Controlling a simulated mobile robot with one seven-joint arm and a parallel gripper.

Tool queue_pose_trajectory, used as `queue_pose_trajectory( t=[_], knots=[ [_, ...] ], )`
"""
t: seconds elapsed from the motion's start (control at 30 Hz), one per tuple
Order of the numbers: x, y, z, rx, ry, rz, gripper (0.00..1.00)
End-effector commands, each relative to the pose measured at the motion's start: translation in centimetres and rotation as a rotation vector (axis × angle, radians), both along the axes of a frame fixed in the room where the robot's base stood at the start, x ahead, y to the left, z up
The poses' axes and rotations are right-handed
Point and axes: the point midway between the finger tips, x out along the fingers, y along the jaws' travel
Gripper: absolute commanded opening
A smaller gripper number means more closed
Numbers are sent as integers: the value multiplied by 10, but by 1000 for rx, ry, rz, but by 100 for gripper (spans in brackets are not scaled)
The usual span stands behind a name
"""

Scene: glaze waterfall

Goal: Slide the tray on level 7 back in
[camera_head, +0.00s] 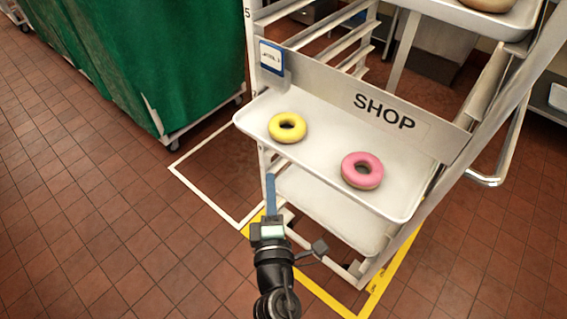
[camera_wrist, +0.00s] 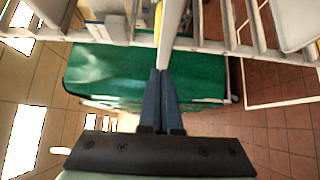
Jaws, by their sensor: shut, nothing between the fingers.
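A white tray (camera_head: 320,150) sticks out of the front of a metal rack, below a bar marked SHOP. It carries a yellow ring donut (camera_head: 287,127) at the left and a pink ring donut (camera_head: 362,170) at the right. I cannot read a level 7 label beside it. My gripper (camera_head: 270,178) is at the tray's front left, its blue fingers pointing up just below the front edge; contact cannot be told. In the wrist view my gripper (camera_wrist: 160,74) is shut and empty, with rack parts beyond the fingertips.
The rack (camera_head: 460,135) has another tray (camera_head: 480,14) with a donut at the upper right and a lower tray (camera_head: 330,205) beneath. A green-covered cart (camera_head: 150,60) stands at the left. White and yellow lines (camera_head: 325,297) mark the floor. The tiled floor at left is clear.

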Motion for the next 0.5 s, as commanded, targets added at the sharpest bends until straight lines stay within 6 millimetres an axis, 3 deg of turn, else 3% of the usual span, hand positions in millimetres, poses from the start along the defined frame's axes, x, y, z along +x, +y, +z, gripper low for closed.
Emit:
queue_pose_trajectory(
  t=[0.1, 0.2, 0.5],
  knots=[
    [22, 3, 3, 0, -3, 1, 0],
    [33, -8, 4, 1, -1, -2, 0],
    [50, -21, 0, 1, -1, 0, 0]
  ],
)
